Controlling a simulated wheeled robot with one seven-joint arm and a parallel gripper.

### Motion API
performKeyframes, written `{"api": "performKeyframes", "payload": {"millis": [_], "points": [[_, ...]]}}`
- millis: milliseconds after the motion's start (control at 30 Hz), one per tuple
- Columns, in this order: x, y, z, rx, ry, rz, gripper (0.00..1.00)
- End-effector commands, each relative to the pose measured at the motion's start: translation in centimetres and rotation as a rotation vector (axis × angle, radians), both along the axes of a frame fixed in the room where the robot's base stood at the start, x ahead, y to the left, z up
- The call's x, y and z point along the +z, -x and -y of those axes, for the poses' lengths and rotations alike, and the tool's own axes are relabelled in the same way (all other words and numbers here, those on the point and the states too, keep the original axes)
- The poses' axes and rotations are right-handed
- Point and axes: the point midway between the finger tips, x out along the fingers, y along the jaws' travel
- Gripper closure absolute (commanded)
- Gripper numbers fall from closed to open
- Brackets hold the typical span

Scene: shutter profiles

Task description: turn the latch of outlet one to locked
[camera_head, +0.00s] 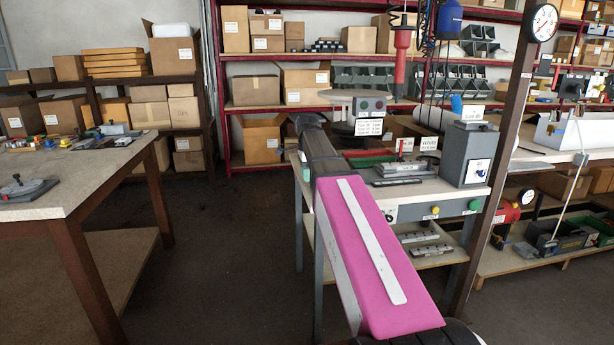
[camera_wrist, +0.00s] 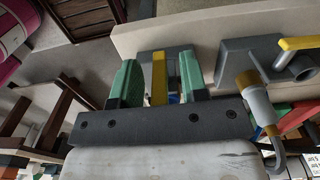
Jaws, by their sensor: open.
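In the wrist view my gripper (camera_wrist: 162,78) is open, with two green fingers apart. A yellow bar (camera_wrist: 159,80) on a grey fitting (camera_wrist: 146,66) shows between the fingers; I cannot tell whether they touch it. To the right is a second grey fitting (camera_wrist: 247,58) with a yellow lever (camera_wrist: 301,43) and a grey-and-yellow hose end (camera_wrist: 256,104). No number is readable on either fitting, so I cannot tell which one is outlet one. In the head view my arm hides the gripper and the fittings.
In the head view a workbench (camera_head: 478,205) carries a grey box (camera_head: 468,153) and small signs. A dark post (camera_head: 497,140) with a gauge (camera_head: 542,23) stands at its right. Another table (camera_head: 75,180) is at left. Open floor lies between them.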

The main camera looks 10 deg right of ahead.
Motion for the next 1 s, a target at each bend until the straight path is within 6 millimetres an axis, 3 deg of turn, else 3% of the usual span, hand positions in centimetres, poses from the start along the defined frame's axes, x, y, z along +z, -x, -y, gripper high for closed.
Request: {"api": "performKeyframes", "payload": {"millis": [367, 400, 500, 533, 767, 1000], "points": [[-0.59, 0.00, 0.00, 0.000, 0.000, 0.001, 0.60], [-0.59, 0.00, 0.00, 0.000, 0.000, 0.001, 0.63], [-0.59, 0.00, 0.00, 0.000, 0.000, 0.001, 0.95], [-0.59, 0.00, 0.00, 0.000, 0.000, 0.001, 1.00], [-0.58, -0.25, 0.00, 0.000, 0.000, -0.023, 1.00], [-0.67, -0.79, 0.00, 0.000, 0.000, -0.190, 1.00]]}}
